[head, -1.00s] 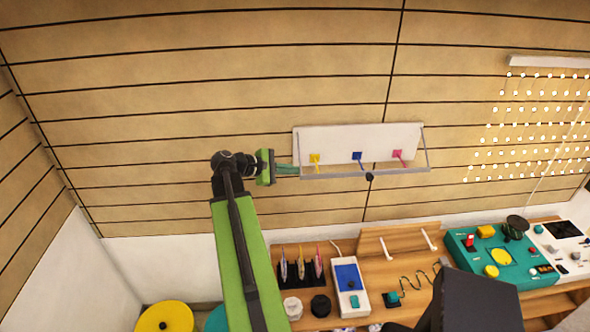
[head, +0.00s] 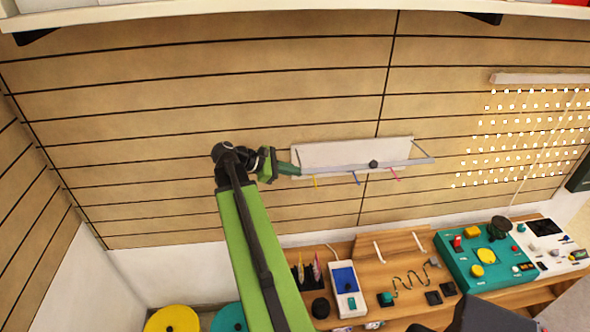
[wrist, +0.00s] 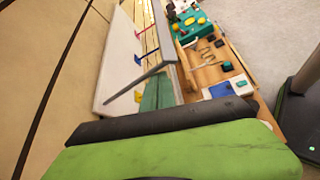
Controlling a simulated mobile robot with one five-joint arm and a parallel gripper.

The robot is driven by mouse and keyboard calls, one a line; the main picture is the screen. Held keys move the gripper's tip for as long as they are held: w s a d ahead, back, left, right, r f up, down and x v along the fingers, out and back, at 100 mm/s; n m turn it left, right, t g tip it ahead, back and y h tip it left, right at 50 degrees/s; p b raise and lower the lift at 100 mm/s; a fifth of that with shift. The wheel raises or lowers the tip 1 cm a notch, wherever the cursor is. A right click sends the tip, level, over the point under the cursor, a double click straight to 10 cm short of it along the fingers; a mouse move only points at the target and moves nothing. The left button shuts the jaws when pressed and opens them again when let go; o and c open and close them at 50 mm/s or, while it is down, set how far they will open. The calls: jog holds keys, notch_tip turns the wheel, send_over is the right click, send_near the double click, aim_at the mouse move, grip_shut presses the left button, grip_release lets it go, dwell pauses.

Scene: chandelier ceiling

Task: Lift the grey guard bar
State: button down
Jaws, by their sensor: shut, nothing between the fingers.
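The grey guard bar (head: 345,167) runs across the front of a white wall panel (head: 350,151), with a dark knob (head: 373,164) on it. Yellow, blue and pink hooks show just below the bar. My gripper (head: 290,169) is shut and empty, with its green fingers at the bar's left end. In the wrist view the green fingers (wrist: 158,92) lie under the bar's near corner, close to the grey bar (wrist: 163,35). I cannot tell whether they touch it.
A wooden bench below holds a blue-screened device (head: 345,278), a teal control box (head: 485,258) and small parts. A shelf (head: 300,18) crosses the top. Yellow (head: 172,319) and teal round lids stand at lower left.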

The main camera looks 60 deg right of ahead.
notch_tip(320, 180, up, 8)
jog(key=w+d+p, duration=0.2)
jog(key=p, duration=0.5)
jog(key=shift+w+d, duration=0.35)
jog(key=shift+w, duration=0.05)
jog(key=shift+r, duration=0.1)
notch_tip(320, 180, down, 3)
jog(key=s+a+b, duration=0.1)
jog(key=a+b, duration=0.2)
jog(key=w+a+r+p, duration=0.2)
jog(key=w+r+p, duration=0.1)
jog(key=w, duration=0.6)
jog(key=shift+r+p, duration=0.35)
jog(key=shift+p, duration=0.1)
